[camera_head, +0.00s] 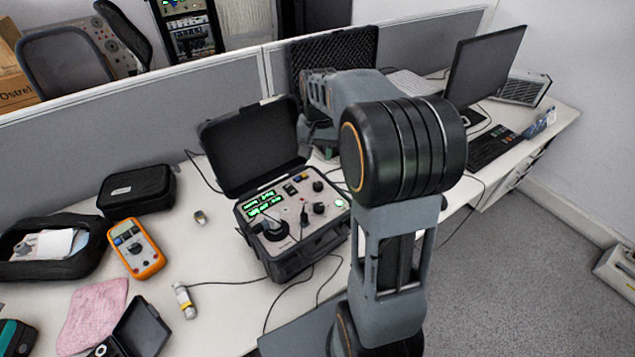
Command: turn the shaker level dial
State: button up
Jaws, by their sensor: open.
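An open black case holds the shaker unit, whose grey panel (289,243) faces up. Black knobs sit on the right of the panel, one upper (318,186) and one lower (319,208); the labels are too small to tell which is the level dial. A large round black part (275,230) sits at the panel's lower left. Green displays (262,203) are lit at the upper left. My gripper (308,150) is beyond the panel's far right corner, above the desk and apart from the knobs. It is open, small and partly hidden by my arm.
The raised case lid (250,147) stands behind the panel, left of my gripper. An orange multimeter (136,248), a black pouch (137,190) and a small cylinder with a cable (185,301) lie left. A monitor (485,65) stands at right. Cables cross the desk.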

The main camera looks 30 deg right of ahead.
aim_at(318, 184)
notch_tip(318, 184, down, 12)
jog(key=shift+r, duration=0.15)
dwell(0.3)
jog(key=shift+c, duration=0.2)
jog(key=c, duration=0.6)
